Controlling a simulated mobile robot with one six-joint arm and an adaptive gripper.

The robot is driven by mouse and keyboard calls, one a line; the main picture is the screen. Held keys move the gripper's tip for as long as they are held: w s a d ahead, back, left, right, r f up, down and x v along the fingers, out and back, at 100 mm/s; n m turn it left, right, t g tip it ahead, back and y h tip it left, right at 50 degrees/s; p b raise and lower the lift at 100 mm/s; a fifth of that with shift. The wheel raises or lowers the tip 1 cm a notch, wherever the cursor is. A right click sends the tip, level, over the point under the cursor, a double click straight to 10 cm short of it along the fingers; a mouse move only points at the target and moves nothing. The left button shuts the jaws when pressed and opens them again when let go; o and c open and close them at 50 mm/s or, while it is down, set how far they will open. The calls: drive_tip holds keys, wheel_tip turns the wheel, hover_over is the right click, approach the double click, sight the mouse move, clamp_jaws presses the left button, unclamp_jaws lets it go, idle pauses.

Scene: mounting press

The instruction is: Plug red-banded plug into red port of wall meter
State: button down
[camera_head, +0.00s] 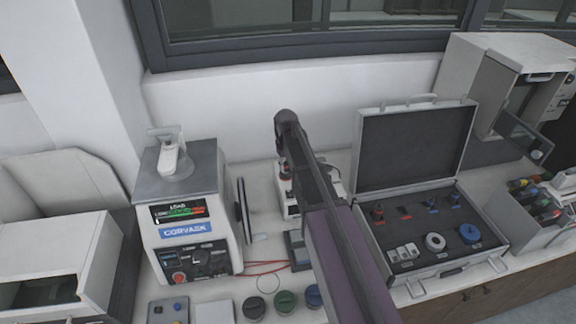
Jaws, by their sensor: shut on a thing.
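My gripper (282,152) hangs at the far end of my arm, above a small white unit (291,205) near the wall. My arm hides much of both. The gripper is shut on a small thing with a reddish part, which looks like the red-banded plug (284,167). Its tip and any contact with the unit cannot be made out. The unit may be the meter; no red port can be made out on it. The open case (424,268) at right holds red-marked pieces (378,211) and blue-marked pieces (455,199).
Red cables (262,268) and round dark lids (286,300) lie on the bench in front. A bin of coloured items (540,200) stands at far right.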

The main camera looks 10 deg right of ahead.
drive_tip(key=shift+f, duration=0.25)
drive_tip(key=shift+c, duration=2.2)
unclamp_jaws()
drive_tip(key=shift+o, duration=0.2)
drive_tip(key=o, duration=0.4)
drive_tip(key=shift+r, duration=0.1)
wheel_tip(320, 180, up, 7)
drive_tip(key=p, duration=0.7)
drive_tip(key=shift+r, duration=0.2)
drive_tip(key=shift+s, duration=0.1)
